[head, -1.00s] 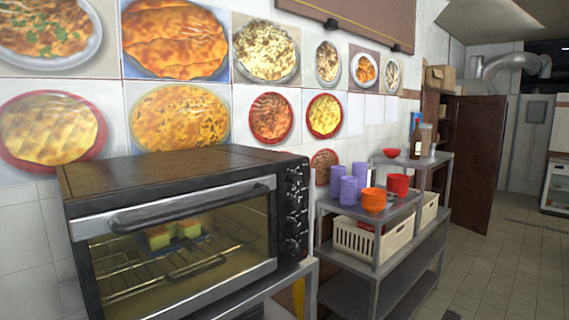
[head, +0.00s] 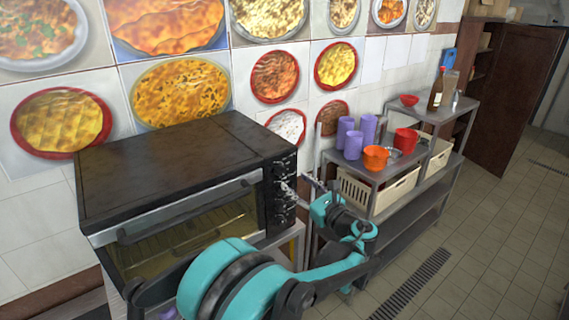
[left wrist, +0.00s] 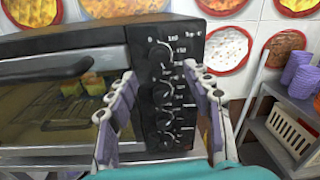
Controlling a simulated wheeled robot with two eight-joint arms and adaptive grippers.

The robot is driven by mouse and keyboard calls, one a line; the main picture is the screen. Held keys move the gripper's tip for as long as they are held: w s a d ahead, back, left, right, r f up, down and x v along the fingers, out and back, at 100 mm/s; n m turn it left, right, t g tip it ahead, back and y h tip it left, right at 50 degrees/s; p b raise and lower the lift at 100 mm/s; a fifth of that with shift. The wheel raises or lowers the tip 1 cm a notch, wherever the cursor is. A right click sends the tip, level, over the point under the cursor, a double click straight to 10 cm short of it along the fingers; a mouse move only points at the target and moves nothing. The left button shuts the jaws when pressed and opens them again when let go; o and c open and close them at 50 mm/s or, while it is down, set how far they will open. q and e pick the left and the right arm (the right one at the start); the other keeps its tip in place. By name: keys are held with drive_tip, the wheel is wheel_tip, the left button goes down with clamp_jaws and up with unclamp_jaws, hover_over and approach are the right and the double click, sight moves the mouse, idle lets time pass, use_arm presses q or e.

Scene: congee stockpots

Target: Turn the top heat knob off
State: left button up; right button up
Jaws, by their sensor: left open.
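The black toaster oven (head: 180,165) stands at the left with its knob panel (head: 279,205) on the right of its front. In the left wrist view the panel has several round black knobs in a column, with white markings. The top knob (left wrist: 160,54) lies between and just beyond the fingertips. My left gripper (head: 300,188) is open in front of the panel. It also shows in the left wrist view (left wrist: 158,72), its two fingers to either side of the panel's upper part. I cannot tell whether they touch anything. My right gripper is not in view.
The oven's glass door (left wrist: 65,100) is shut, with food inside. To the right, a metal shelf (head: 405,215) holds purple cups (head: 353,143), an orange bowl (head: 375,158) and white baskets (head: 392,196). Tiled floor (head: 480,270) is open at the right.

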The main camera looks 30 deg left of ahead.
sight(282, 172)
use_arm(q)
drive_tip(key=p+x, duration=0.1)
drive_tip(key=x, duration=0.6)
drive_tip(key=shift+a, duration=0.1)
drive_tip(key=c, duration=1.2)
